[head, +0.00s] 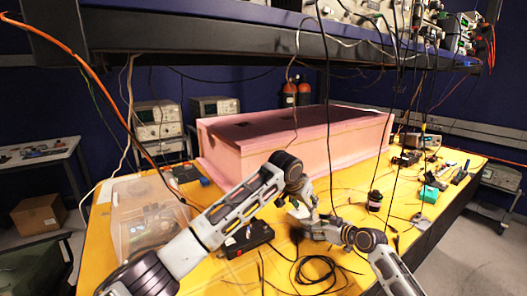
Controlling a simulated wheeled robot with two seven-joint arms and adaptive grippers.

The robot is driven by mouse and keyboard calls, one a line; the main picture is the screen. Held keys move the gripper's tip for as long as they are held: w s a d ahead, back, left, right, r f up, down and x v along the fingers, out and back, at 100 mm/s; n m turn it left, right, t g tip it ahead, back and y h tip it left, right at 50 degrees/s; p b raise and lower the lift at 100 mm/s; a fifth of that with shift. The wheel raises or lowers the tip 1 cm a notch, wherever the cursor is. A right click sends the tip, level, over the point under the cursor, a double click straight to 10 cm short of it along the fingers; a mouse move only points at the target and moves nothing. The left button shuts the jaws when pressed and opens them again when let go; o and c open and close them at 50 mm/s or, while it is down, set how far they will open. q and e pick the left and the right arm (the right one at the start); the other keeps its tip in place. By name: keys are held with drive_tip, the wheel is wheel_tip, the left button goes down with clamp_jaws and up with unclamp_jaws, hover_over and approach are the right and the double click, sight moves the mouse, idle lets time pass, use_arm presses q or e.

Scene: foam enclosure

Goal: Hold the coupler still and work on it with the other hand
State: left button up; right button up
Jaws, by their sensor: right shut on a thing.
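My left arm reaches in from the lower left, bends at the middle, and its gripper (301,207) points down over the yellow table. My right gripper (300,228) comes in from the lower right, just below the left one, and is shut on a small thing. The held thing is mostly hidden by the fingers and too small to make out. I cannot tell for certain that it is the coupler. The two grippers are close together; I cannot tell whether they touch. The left fingers are too small to show whether they are open.
A pink foam enclosure (285,152) stands behind the grippers on the yellow table (345,190). A black box (248,238), a coiled black cable (315,272), a dark bottle-like item (375,201) and a clear bin (145,215) lie around. Cables hang from the overhead shelf (220,40).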

sight(308, 221)
idle(0.6)
use_arm(q)
drive_tip(key=shift+x, duration=4.5)
drive_tip(key=shift+a, duration=0.1)
drive_tip(key=shift+c, duration=0.5)
clamp_jaws()
drive_tip(key=shift+w, duration=0.1)
drive_tip(key=shift+w+a+m+g+h, duration=0.15)
drive_tip(key=shift+m+g+h, duration=0.2)
drive_tip(key=shift+m, duration=0.45)
drive_tip(key=shift+m+g, duration=0.25)
drive_tip(key=shift+m, duration=0.25)
